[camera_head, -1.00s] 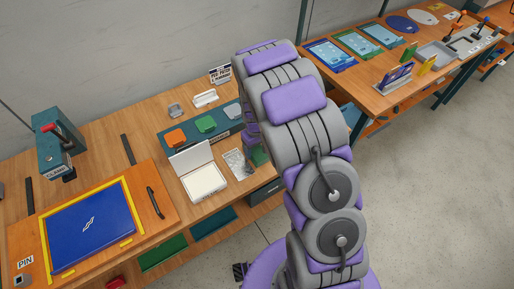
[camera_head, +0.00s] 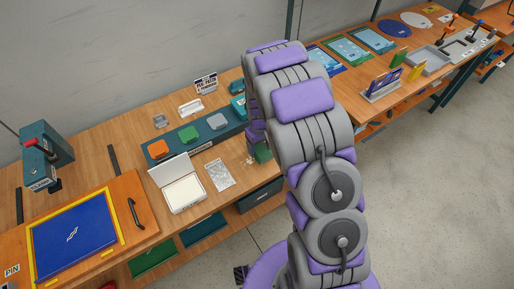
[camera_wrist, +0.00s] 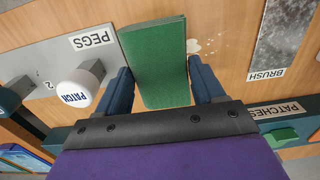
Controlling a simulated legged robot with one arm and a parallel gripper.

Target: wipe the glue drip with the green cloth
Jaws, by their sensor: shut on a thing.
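My gripper (camera_wrist: 163,82) is shut on the green cloth (camera_wrist: 156,45), which looks like a stiff flat pad between its two blue fingers. In the head view the cloth (camera_head: 263,153) shows just below my arm, near the front edge of the wooden bench; the fingers there are mostly hidden. The glue drip (camera_wrist: 208,46) shows as pale whitish spots on the wood right beside the cloth's right edge in the wrist view. It also shows faintly left of the cloth in the head view (camera_head: 250,160). I cannot tell whether the cloth touches the wood.
A crinkled clear-grey sheet (camera_head: 219,174) and an open white box (camera_head: 182,190) lie left of the drip. A patch rack (camera_head: 205,142) stands behind. In the wrist view, a white PATCH-marked knob (camera_wrist: 75,88) is close to the left finger, by the PEGS plate (camera_wrist: 40,62).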

